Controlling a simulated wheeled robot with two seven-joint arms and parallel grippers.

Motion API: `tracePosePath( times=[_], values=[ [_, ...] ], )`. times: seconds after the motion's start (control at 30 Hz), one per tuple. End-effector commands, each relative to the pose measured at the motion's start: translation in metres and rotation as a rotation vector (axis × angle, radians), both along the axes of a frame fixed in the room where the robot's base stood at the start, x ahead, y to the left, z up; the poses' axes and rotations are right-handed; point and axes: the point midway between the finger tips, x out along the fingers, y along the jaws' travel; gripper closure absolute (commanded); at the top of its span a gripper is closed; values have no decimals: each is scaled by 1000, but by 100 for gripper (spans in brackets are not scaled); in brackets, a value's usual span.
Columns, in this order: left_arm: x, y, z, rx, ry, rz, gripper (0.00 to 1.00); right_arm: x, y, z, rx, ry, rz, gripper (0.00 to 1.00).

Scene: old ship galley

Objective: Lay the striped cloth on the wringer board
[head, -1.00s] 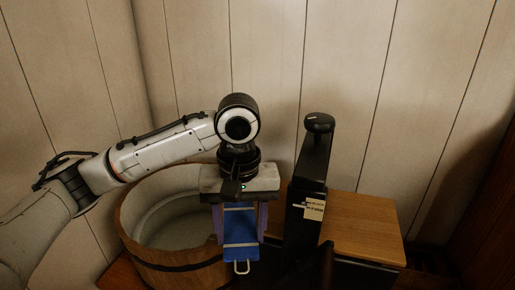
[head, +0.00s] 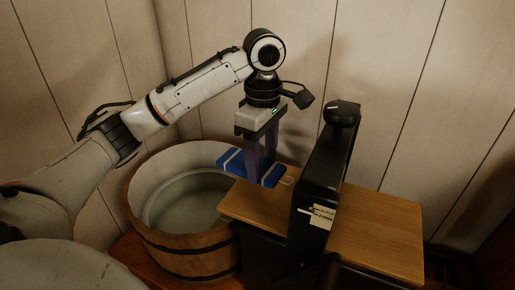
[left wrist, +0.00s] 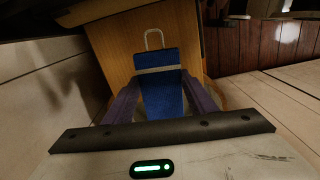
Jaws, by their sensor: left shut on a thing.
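The striped cloth (head: 236,162) is a blue folded strip with pale bands and a small pale loop at its right end. My left gripper (head: 260,178) points down and is shut on the cloth near its middle. It holds the cloth over the left end of the wooden wringer board (head: 375,240); I cannot tell whether the cloth touches the board. In the left wrist view the cloth (left wrist: 160,95) lies between the purple fingers, its loop towards the board (left wrist: 120,50). The black wringer (head: 320,185) stands across the board, right of the gripper. My right gripper is not in view.
A round wooden tub (head: 185,255) with a pale inside stands left of the board, partly under the cloth's left end. Plank walls close in behind. The board right of the wringer is bare.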

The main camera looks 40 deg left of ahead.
Motion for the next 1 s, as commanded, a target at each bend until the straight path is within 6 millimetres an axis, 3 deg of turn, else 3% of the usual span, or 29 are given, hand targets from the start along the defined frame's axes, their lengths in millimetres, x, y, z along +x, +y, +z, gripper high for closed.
tracePosePath(
  times=[0.5,1.0],
  values=[
    [5,-24,-48,-1,1,-2,72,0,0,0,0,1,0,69],
    [6,-27,-54,1,1,-2,72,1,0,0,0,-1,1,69]
  ],
)
